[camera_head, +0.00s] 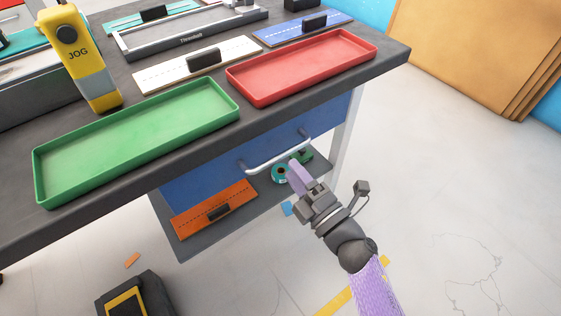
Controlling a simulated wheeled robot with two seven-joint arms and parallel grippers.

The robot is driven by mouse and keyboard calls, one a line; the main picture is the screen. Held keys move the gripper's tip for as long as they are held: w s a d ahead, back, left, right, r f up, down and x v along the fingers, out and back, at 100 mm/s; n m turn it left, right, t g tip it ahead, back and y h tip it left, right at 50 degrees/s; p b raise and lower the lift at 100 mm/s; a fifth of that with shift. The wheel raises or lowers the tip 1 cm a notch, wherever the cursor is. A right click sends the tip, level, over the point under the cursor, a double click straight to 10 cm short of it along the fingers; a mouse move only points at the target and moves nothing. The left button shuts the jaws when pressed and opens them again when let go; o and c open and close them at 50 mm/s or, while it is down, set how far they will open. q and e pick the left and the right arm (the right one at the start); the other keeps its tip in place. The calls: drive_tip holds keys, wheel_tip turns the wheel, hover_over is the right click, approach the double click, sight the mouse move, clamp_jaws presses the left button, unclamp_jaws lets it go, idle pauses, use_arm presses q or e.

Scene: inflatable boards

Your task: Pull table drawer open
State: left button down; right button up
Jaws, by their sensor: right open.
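The dark grey table (385,72) has a blue drawer (205,182) under its top. The drawer front sits close under the tabletop edge, and no gap into the drawer shows. A silver bar handle (270,158) runs across the front. My right gripper (296,170) comes in from the lower right, with light purple fingers pointing at the handle. Its fingertips are just below the right part of the handle in the picture. It is open, and no contact with the handle can be made out. My left gripper is out of view.
On the tabletop are a green tray (140,135), a red tray (300,68) and a yellow JOG pendant (78,55). A lower shelf holds an orange board (190,222) and a teal roll (280,174). A black-yellow box (130,296) stands on the floor. The floor at right is mostly clear.

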sight(281, 154)
drive_tip(key=b+x, duration=0.1)
drive_tip(key=x, duration=0.3)
drive_tip(key=shift+w+a+f, duration=0.1)
drive_tip(key=shift+w+a, duration=0.05)
drive_tip(key=shift+w, duration=0.05)
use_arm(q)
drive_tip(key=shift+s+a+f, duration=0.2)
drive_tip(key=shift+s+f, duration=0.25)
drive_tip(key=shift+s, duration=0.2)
use_arm(e)
drive_tip(key=shift+w+a, duration=0.2)
drive_tip(key=shift+w, duration=0.05)
drive_tip(key=c, duration=0.6)
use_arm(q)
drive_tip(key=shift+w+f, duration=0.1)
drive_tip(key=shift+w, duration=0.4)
use_arm(e)
clamp_jaws()
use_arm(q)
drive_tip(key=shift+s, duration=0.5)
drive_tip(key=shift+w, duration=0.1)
